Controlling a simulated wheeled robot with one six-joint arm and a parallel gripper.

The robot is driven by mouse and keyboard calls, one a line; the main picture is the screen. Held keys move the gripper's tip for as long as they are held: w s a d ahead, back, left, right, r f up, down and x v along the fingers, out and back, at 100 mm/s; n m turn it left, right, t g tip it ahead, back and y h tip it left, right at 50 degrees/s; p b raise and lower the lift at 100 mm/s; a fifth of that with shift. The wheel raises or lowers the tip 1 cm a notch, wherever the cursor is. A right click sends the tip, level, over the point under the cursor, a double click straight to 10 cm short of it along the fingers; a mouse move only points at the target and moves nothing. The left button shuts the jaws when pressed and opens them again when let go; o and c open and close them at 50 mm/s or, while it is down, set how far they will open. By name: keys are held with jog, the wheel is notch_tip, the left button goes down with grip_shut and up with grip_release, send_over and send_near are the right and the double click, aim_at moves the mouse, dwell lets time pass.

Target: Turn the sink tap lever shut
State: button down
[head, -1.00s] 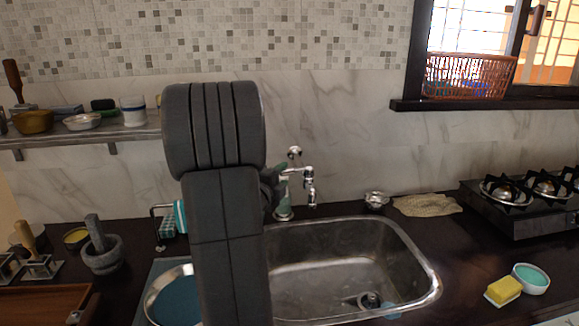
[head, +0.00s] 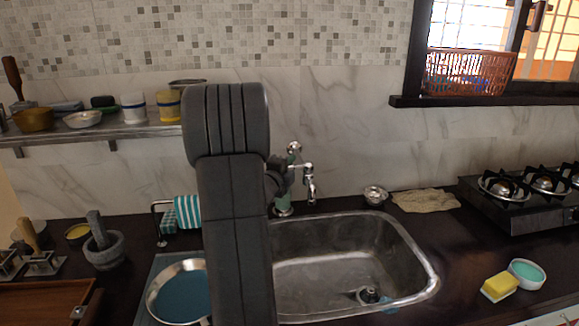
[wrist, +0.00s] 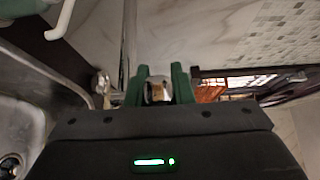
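The chrome tap (head: 310,186) stands behind the sink (head: 428,265), near its back left corner. A rounded chrome knob tops it. My dark arm covers the area just left of the tap. My gripper (wrist: 160,84) has green fingers, which stand apart in the wrist view. A shiny chrome piece (wrist: 158,92) shows between them; whether they touch it cannot be told. No running water is clearly visible.
A small metal bowl (head: 375,195) and a beige cloth (head: 425,201) lie right of the tap. A striped towel (head: 188,211) hangs left of my arm. A blue pan (head: 182,296) is left of the sink. The stove (head: 530,205) stands at the right.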

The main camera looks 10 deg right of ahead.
jog(key=shift+w+m+g+h, duration=0.3)
jog(key=shift+m+g+h, duration=0.25)
jog(key=shift+h, duration=0.1)
jog(key=shift+w+m+g+h, duration=0.25)
jog(key=shift+m+g+h, duration=0.3)
jog(key=shift+h, duration=0.1)
jog(key=shift+d, duration=0.1)
jog(key=c, duration=1.3)
grip_release()
jog(key=shift+o, duration=0.2)
jog(key=b+v, duration=0.2)
jog(key=v, duration=1.2)
jog(key=shift+b, duration=0.3)
jog(key=shift+w+d, duration=0.1)
